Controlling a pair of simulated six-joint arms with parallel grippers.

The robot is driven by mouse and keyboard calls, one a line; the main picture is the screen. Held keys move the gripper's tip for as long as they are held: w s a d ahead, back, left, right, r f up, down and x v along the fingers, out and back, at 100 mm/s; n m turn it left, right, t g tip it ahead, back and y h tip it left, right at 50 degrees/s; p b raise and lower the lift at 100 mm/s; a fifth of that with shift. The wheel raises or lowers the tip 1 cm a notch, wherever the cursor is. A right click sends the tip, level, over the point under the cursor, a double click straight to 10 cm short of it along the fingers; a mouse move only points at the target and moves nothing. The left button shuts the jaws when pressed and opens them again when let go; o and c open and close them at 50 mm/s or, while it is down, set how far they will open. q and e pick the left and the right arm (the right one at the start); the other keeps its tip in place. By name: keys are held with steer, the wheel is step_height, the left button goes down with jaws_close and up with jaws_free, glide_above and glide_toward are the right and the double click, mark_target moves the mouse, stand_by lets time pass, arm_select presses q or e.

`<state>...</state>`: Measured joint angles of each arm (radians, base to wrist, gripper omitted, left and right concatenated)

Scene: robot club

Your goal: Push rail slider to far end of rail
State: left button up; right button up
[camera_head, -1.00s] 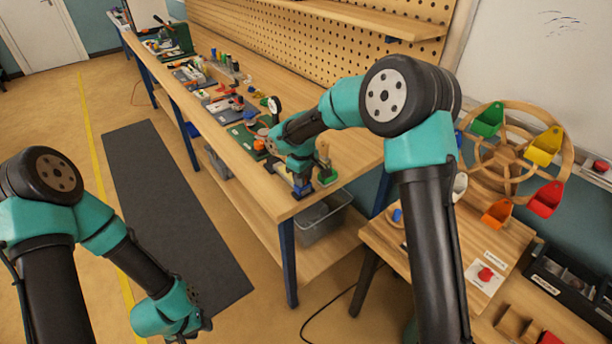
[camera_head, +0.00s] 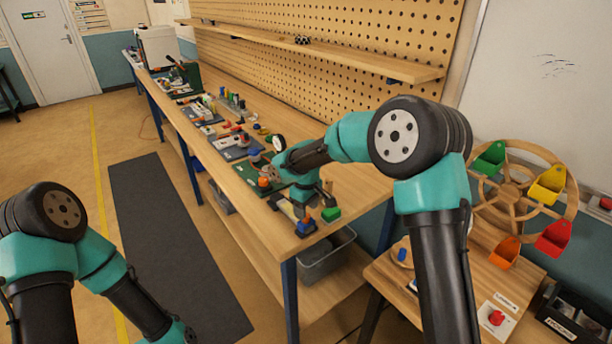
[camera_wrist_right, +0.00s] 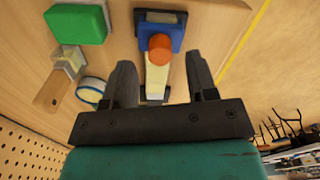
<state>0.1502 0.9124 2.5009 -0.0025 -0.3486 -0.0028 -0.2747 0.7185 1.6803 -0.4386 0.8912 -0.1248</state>
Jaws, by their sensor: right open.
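The rail slider is a blue block (camera_wrist_right: 162,36) with an orange knob (camera_wrist_right: 161,47), seen in the right wrist view. It sits on a pale rail (camera_wrist_right: 157,78), close to a dark end piece (camera_wrist_right: 160,15) at the top of that picture. In the head view the slider (camera_head: 306,227) is near the front corner of the workbench. My right gripper (camera_wrist_right: 159,82) is open, with one finger on each side of the rail and the slider beyond the fingertips. It also shows in the head view (camera_head: 312,203). My left gripper is below the head picture's edge; only its arm shows.
A green block (camera_wrist_right: 77,24) stands beside the rail, with a wooden piece (camera_wrist_right: 55,90) and a blue-white ring (camera_wrist_right: 91,92) nearby. Other kits line the bench (camera_head: 350,205) behind my right gripper. A small table with a wooden wheel (camera_head: 515,190) stands to the right.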

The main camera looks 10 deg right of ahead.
step_height(320, 180, up, 14)
steer(key=shift+r, duration=0.15)
stand_by(0.4)
